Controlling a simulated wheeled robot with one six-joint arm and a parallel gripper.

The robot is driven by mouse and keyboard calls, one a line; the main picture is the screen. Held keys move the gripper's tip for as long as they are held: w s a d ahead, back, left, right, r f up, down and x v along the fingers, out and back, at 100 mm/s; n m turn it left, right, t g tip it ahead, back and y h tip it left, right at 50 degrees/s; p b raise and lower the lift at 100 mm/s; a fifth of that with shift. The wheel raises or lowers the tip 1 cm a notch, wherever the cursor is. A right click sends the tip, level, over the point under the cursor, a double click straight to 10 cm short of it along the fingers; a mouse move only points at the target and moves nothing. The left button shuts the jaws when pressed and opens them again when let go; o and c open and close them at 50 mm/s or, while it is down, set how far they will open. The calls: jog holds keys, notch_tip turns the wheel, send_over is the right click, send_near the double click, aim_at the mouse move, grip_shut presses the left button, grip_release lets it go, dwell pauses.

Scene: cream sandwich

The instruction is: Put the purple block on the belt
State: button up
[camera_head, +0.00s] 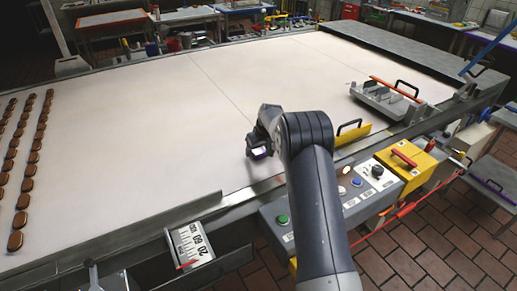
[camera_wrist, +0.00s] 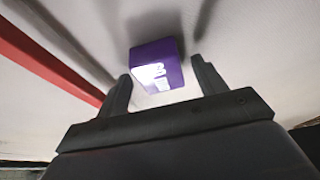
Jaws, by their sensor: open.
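The purple block (camera_wrist: 155,52) has a white label on one face. In the wrist view it lies just beyond and between the two open fingers of my gripper (camera_wrist: 160,72), with a gap on each side. In the head view the block (camera_head: 260,153) shows as a small purple and white patch under my gripper (camera_head: 257,143), at the near side of the wide cream belt (camera_head: 230,75). It appears to be on the belt's surface, though my gripper partly hides it.
Rows of brown cookies (camera_head: 27,170) lie on the belt at the left. A metal rail and a control box (camera_head: 283,219) with buttons run along the near edge. A bracket with an orange bar (camera_head: 390,98) stands at the right. The middle of the belt is clear.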

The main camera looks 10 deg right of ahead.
jog(key=b+v, duration=0.2)
jog(key=v, duration=1)
